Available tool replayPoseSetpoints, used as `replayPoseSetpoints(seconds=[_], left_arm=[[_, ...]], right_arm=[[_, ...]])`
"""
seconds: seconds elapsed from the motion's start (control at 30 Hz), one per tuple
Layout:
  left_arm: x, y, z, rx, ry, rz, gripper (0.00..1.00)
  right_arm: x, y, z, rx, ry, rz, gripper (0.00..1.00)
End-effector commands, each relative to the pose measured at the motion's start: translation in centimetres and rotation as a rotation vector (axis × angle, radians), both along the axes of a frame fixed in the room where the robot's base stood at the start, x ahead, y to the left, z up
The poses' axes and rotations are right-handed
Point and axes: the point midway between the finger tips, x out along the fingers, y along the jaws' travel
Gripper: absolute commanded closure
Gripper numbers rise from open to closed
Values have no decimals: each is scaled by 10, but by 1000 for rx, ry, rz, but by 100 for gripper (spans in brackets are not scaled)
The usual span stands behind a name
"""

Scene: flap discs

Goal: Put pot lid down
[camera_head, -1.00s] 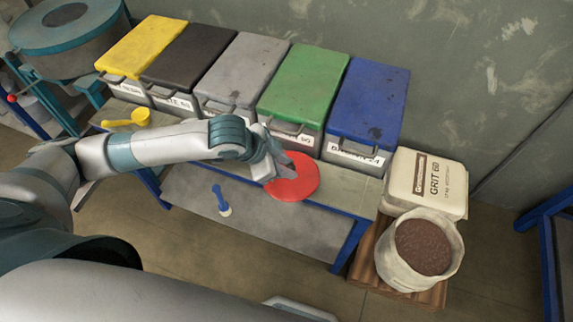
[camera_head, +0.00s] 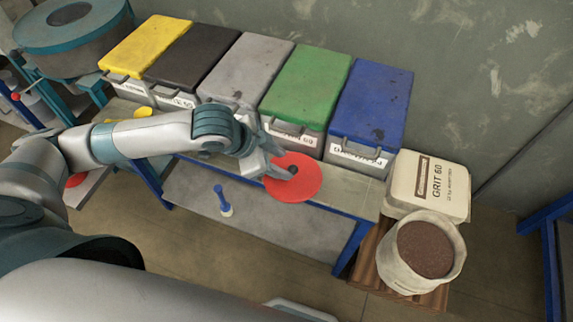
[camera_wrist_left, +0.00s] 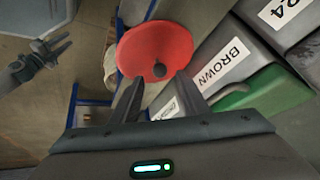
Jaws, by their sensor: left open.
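The red round pot lid (camera_head: 308,185) lies at the front right of the bench, below the green and blue bins. Its dark knob (camera_head: 293,169) faces up. My left gripper (camera_head: 282,170) is over the lid's left part, its fingertips close to the knob. In the left wrist view the lid (camera_wrist_left: 150,42) is just beyond the two open fingers (camera_wrist_left: 159,85), with the knob (camera_wrist_left: 159,70) near the gap between their tips. Contact is not clear. My right gripper (camera_wrist_left: 58,47) shows small at the left of that view; its jaw opening is unclear.
Yellow, black, grey, green and blue lidded bins (camera_head: 300,85) line the back of the bench (camera_head: 345,190). A blue-handled brush (camera_head: 222,200) stands on the lower shelf. At right are a grit bag (camera_head: 430,185) and an open sack (camera_head: 395,265). Another red piece (camera_head: 76,180) shows at left.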

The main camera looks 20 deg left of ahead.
Motion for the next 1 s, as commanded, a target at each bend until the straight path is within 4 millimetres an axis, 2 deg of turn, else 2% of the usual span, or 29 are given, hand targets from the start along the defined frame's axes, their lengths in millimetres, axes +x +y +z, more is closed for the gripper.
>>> replayPoseSetpoints(seconds=[0.2, 0.4, 0.6, 1.0], left_arm=[[-15, 15, 34, 2, -3, -1, 59], [-25, 24, 55, 1, -1, 0, 59], [-29, 27, 61, 2, 0, -2, 59], [-29, 27, 61, 1, 0, -1, 59]], right_arm=[[5, 3, 1, 4, -11, 1, 69], [10, 5, 5, 9, -24, 0, 69], [10, 6, 5, 10, -25, 1, 69], [6, 5, 3, 8, -18, 1, 69]])
